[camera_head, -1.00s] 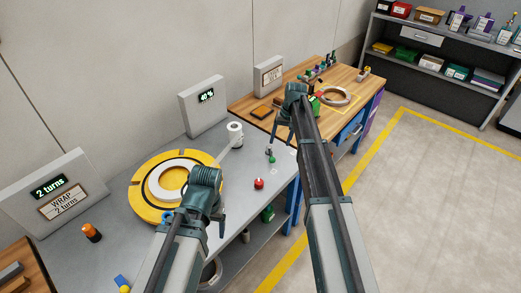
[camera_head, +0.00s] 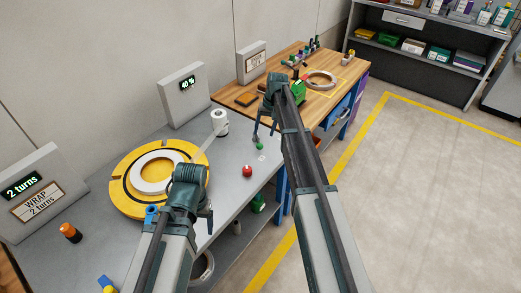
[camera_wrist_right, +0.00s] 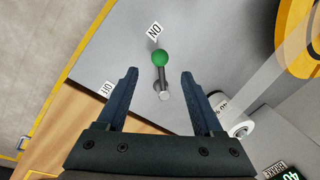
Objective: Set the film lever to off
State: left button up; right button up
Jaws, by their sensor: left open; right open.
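The film lever (camera_wrist_right: 161,68) has a green knob on a thin grey stem and leans toward the ON label (camera_wrist_right: 154,31). The OFF label (camera_wrist_right: 106,89) lies to its left in the right wrist view. My right gripper (camera_wrist_right: 159,76) is open, its two fingers on either side of the lever with gaps to both. In the head view the green knob (camera_head: 259,146) shows just below the right gripper's fingers (camera_head: 265,134). My left gripper (camera_head: 184,208) is open in front of the yellow turntable; its fingertips are partly hidden.
The yellow turntable (camera_head: 125,192) carries a white coil (camera_head: 157,173). A film roll (camera_head: 220,122) stands beside the lever, with film stretched toward the coil. A red button (camera_head: 247,171) is near the bench's front edge. A display reading 40 % (camera_head: 184,98) stands behind.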

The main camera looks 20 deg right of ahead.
aim_at(260, 144)
jog(key=f+b, duration=0.2)
jog(key=a+f+b, duration=0.1)
jog(key=f+b, duration=0.1)
jog(key=f, duration=0.1)
jog(key=f+b, duration=0.3)
jog(key=shift+w+a, duration=0.15)
jog(key=shift+a, duration=0.1)
grip_shut()
dwell(1.1)
